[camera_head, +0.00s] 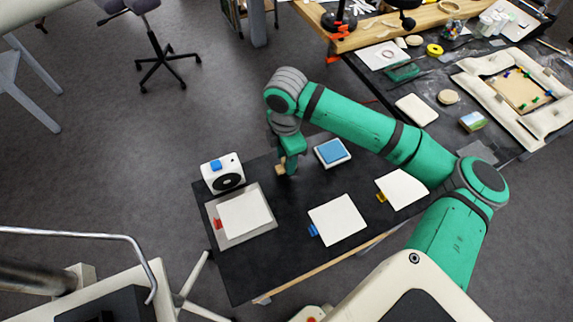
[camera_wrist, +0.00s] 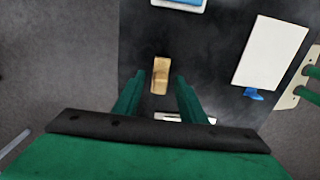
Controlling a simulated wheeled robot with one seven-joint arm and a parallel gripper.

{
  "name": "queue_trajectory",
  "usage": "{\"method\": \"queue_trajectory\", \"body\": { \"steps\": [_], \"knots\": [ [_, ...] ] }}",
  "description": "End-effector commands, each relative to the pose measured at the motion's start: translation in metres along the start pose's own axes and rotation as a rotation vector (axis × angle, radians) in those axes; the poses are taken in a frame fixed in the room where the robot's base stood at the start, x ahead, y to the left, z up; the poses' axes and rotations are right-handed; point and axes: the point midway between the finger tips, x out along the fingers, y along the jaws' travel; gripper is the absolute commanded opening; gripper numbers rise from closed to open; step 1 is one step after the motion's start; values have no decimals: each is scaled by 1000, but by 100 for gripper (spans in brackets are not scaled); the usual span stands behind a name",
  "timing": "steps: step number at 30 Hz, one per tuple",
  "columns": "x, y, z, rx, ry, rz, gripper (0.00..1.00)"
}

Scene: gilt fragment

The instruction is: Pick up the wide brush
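The wide brush appears to be the small tan, wood-coloured piece (camera_wrist: 160,75) on the black table top in the wrist view. It also shows as a small tan patch (camera_head: 281,170) beside my gripper (camera_head: 289,166) in the head view. In the wrist view, the two green fingers of my gripper (camera_wrist: 159,90) stand apart, one on either side of the brush in the picture. Nothing is held between them. I cannot tell how far above the brush the fingertips are. In the head view my gripper hides part of the brush.
A white box with a black dial (camera_head: 226,182) stands left of the brush. A white tray with a blue pad (camera_head: 332,152) lies to the right. White sheets with red, blue and yellow clips lie nearer (camera_head: 246,213), (camera_head: 337,220), (camera_head: 402,190). A cluttered workbench (camera_head: 447,118) stands behind right.

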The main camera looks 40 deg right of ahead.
Motion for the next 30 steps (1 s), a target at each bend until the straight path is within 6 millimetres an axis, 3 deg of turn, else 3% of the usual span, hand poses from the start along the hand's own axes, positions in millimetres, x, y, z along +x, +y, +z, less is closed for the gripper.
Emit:
{"method": "queue_trajectory", "body": {
  "steps": [2, 7, 8, 19, 30],
  "knots": [
    [0, 0, 0, 0, 0, 0, 38],
    [0, 0, 0, 0, 0, 0, 2],
    [0, 0, 0, 1, 0, 0, 0],
    [-6, 0, 2, 4, 0, 2, 0],
    [-70, 1, 1, 2, -1, 3, 0]
  ]
}}
